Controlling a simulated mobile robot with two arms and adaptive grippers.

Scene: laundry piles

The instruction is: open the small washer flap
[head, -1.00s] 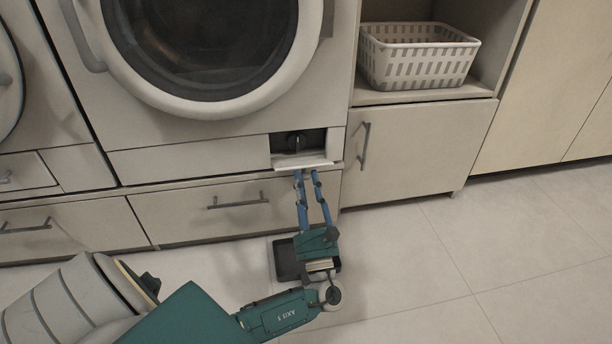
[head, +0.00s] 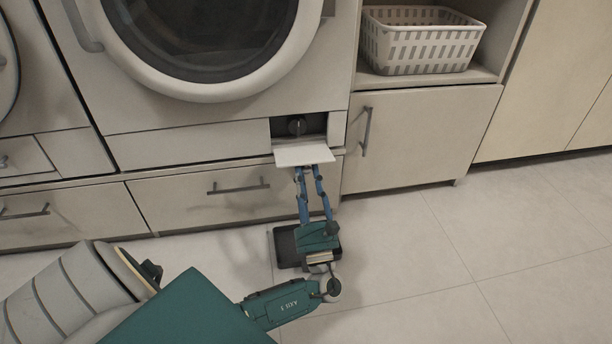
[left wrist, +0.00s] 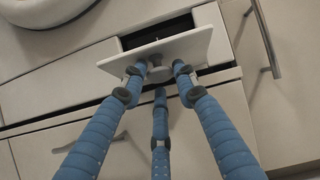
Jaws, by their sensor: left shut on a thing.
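The small washer flap (head: 304,154) is a pale plate at the washer's lower right. My left gripper (head: 308,172) is just below the flap's outer face. In the left wrist view, the flap (left wrist: 188,46) stands over the fingers. My left gripper (left wrist: 156,82) is shut on a small round knob (left wrist: 159,71) on the flap's outer face, with fingers around it. Part of the grip is hidden under the flap in the head view. My right gripper is in neither view.
The washer's round door (head: 210,91) is above. A drawer with a bar handle (head: 238,191) lies below the flap. A cupboard (head: 420,140) stands to the right under a white basket (head: 420,42). A dark tray (head: 286,250) is on the floor. The right floor is clear.

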